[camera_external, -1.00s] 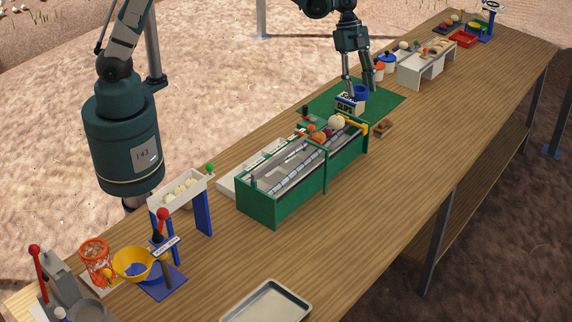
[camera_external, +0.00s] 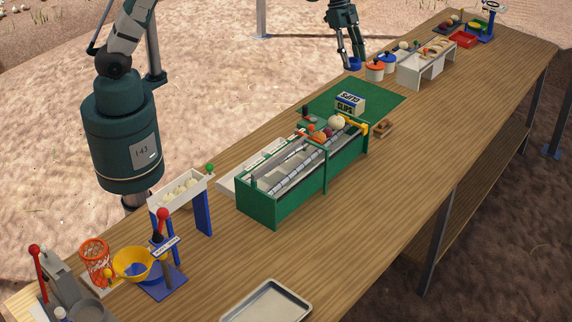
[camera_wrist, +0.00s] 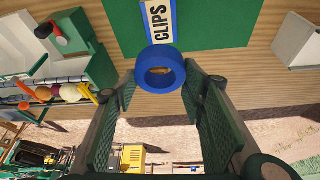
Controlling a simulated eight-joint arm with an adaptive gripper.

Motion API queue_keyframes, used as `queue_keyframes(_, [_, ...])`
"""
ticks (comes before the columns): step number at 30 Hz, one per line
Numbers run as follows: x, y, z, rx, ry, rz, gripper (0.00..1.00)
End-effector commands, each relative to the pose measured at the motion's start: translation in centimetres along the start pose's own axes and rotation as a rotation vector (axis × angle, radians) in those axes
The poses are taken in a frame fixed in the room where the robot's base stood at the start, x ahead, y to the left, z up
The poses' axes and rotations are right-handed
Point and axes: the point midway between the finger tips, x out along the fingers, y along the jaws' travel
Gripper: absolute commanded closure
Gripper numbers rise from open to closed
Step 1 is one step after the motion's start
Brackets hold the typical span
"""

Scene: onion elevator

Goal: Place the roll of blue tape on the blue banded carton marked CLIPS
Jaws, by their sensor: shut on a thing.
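My gripper (camera_external: 354,59) is shut on the roll of blue tape (camera_external: 355,64), high in the external view, near the table's far edge. In the wrist view the tape (camera_wrist: 160,69) sits between the fingertips, its round hole facing the camera. The carton marked CLIPS (camera_external: 350,103) is a small white box with blue bands, standing on a green mat (camera_external: 388,98). In the wrist view the carton (camera_wrist: 158,22) shows at the top, just beyond the tape. The tape is apart from the carton in the external view.
A green trough (camera_external: 262,208) with round produce at its end stands close in front of the carton. Lidded pots (camera_external: 375,74) and a white stand (camera_external: 425,65) are beyond the mat. The mat right of the carton is clear.

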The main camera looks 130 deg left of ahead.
Motion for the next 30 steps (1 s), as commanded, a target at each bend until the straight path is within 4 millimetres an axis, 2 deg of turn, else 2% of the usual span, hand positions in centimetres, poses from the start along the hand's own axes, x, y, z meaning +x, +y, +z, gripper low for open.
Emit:
queue_keyframes(3, [1.6, 0.0, 0.6, 0.001, 0.0, 0.0, 0.71])
queue_keyframes(7, [2.8, 0.0, 1.1, 0.001, 0.0, 0.0, 0.71])
queue_keyframes(23, [3.5, 0.1, 1.3, 0.001, 0.0, 0.0, 0.71])
queue_keyframes(30, [5.8, 0.0, 2.2, 0.001, 0.0, 0.0, 0.71])
